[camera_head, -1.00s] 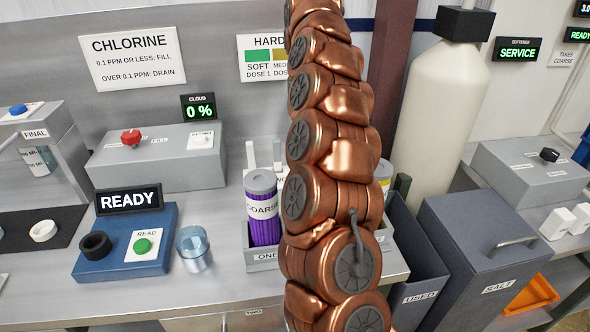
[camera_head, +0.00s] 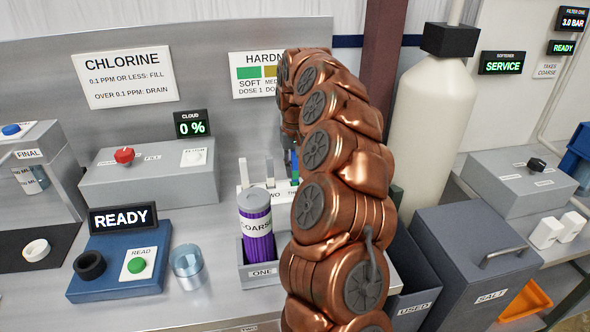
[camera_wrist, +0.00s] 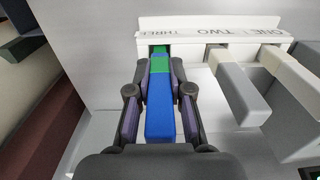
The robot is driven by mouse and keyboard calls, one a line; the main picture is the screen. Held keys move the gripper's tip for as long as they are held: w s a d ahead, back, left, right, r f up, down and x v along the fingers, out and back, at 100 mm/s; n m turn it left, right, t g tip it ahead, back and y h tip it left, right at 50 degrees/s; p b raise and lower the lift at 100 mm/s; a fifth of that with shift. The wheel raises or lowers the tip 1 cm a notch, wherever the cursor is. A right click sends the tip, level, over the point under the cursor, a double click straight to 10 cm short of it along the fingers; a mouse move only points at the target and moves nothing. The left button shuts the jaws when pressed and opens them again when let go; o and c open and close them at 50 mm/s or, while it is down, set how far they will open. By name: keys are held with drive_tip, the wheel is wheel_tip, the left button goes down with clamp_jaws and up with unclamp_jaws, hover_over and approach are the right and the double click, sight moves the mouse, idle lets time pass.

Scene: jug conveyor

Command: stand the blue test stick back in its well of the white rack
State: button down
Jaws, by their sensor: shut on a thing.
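The blue test stick (camera_wrist: 160,112) has a green band and lies between the two fingers of my gripper (camera_wrist: 159,72), which is shut on it. In the wrist view its far end meets the white rack (camera_wrist: 215,38) by the label THREE. I cannot tell whether that end is inside the well. Two pale sticks, one (camera_wrist: 238,88) by TWO and one (camera_wrist: 290,85) by ONE, stand in the same rack. In the head view the rack (camera_head: 268,201) is behind the purple COARSE filter, and my arm hides most of the gripper.
The COARSE filter (camera_head: 257,226) stands in a grey holder (camera_head: 262,272) in front of the rack. A glass cup (camera_head: 187,267) and a blue READY unit (camera_head: 118,270) are to the left. A USED bin (camera_head: 412,300) and SALT box (camera_head: 470,255) are to the right.

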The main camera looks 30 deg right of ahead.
drive_tip(key=shift+f, duration=0.55)
drive_tip(key=shift+f, duration=0.2)
drive_tip(key=c, duration=1.1)
unclamp_jaws()
drive_tip(key=shift+o, duration=0.2)
drive_tip(key=shift+r, duration=0.15)
wheel_tip(320, 180, up, 8)
drive_tip(key=shift+w+d+r+b, duration=0.1)
drive_tip(key=shift+d+r+b, duration=0.05)
drive_tip(key=shift+b, duration=0.55)
drive_tip(key=shift+r, duration=1.9)
